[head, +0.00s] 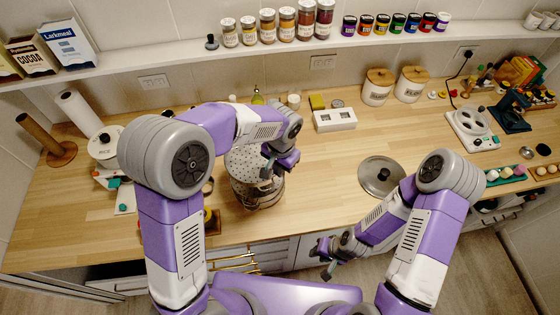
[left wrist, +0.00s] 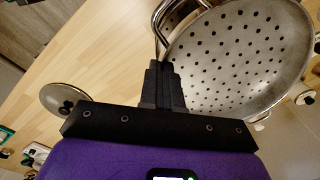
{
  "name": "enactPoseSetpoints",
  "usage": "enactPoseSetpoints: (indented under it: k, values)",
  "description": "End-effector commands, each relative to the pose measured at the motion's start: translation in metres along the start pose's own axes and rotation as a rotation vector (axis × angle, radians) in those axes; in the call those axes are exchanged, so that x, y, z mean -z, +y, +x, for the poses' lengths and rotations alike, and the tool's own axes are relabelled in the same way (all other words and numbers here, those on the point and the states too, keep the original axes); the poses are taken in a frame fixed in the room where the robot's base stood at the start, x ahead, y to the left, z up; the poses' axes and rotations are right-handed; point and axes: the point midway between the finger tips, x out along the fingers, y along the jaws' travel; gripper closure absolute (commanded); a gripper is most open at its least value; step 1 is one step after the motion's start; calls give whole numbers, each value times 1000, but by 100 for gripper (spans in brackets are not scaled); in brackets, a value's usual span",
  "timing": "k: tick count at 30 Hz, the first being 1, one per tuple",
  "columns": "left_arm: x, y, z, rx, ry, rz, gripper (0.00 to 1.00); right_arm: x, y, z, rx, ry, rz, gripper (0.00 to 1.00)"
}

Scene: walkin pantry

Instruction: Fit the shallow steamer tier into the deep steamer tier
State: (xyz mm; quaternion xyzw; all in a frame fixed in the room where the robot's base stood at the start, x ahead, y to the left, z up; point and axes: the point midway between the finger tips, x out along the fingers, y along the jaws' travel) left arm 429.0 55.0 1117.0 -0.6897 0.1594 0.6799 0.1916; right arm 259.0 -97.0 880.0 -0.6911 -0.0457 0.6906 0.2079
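The shallow steamer tier (head: 243,160), a steel pan with a perforated base, is in the middle of the head view, partly hidden by my left arm. It fills the upper right of the left wrist view (left wrist: 240,52). My left gripper (head: 279,160) has its fingers (left wrist: 163,82) together at the tier's near edge, apparently gripping it. The deep steamer tier (head: 262,197), a shiny steel vessel, stands on the counter directly below; I cannot tell whether the two touch. A looped metal handle shows beside the fingers. My right gripper (head: 323,260) is open and empty before the counter's front edge.
A round steel lid (head: 382,175) lies on the wooden counter (head: 330,185) to the right. A white box (head: 334,119) and canisters (head: 378,86) stand behind. A kitchen scale (head: 474,129) is further right. Clear counter lies between vessel and lid.

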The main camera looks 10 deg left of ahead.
Motion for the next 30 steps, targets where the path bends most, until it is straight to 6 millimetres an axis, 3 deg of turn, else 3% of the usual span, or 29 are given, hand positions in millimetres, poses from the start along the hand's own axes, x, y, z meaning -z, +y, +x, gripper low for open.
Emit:
enactPoseSetpoints:
  k: [18,30]
  values:
    - [0,2,56,1,0,-1,100,2,15,40,0,1,0,69]
    - [0,2,59,1,0,0,100,2,16,42,0,1,0,69]
